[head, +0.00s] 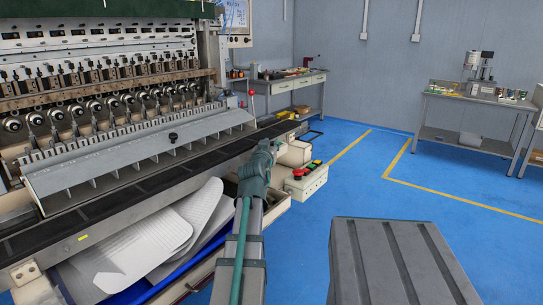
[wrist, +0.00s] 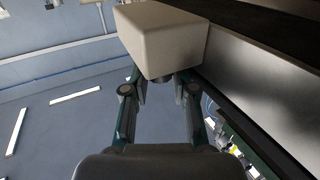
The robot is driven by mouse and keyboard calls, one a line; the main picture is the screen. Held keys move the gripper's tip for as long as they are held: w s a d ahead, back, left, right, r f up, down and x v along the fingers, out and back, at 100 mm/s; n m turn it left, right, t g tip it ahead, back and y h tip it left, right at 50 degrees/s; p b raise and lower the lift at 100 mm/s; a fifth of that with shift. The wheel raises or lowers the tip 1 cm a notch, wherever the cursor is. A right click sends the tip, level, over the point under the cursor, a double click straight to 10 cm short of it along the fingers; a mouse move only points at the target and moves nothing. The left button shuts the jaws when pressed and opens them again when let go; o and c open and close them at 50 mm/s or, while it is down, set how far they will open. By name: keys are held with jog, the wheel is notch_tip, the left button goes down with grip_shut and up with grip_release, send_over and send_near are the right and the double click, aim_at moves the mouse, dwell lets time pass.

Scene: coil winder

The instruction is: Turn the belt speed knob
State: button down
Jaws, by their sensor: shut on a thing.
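The belt speed knob (wrist: 161,79) shows as a small dark cylinder on the face of a cream housing (wrist: 163,38) in the wrist view. My gripper (wrist: 161,84) reaches up to it with one finger on each side, shut on the knob. The fingertips are partly in shadow. In the head view the same cream housing (head: 296,153) sits at the near right end of the conveyor. There my own arm hides the knob and the gripper's fingers.
A control box (head: 305,181) with a red button and green ones stands just right of my arm. The belt (head: 105,203) runs along the winder's front, with white sheets (head: 150,235) below. Blue floor (head: 345,195) is clear to the right, before the workbenches.

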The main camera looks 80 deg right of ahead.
jog(key=b, duration=0.1)
jog(key=f+b, duration=0.1)
jog(key=b, duration=0.1)
jog(key=shift+w+a, duration=0.15)
jog(key=shift+a, duration=0.1)
jog(key=shift+a+r+m+g+b, duration=0.15)
jog(key=shift+m+g+b, duration=0.15)
jog(key=shift+b, duration=0.45)
jog(key=shift+r, duration=0.25)
jog(key=c, duration=1.2)
grip_release()
jog(key=shift+r, duration=0.15)
jog(key=shift+a, duration=0.15)
jog(key=a, duration=0.8)
jog(key=shift+w, duration=0.45)
jog(key=shift+d, duration=0.1)
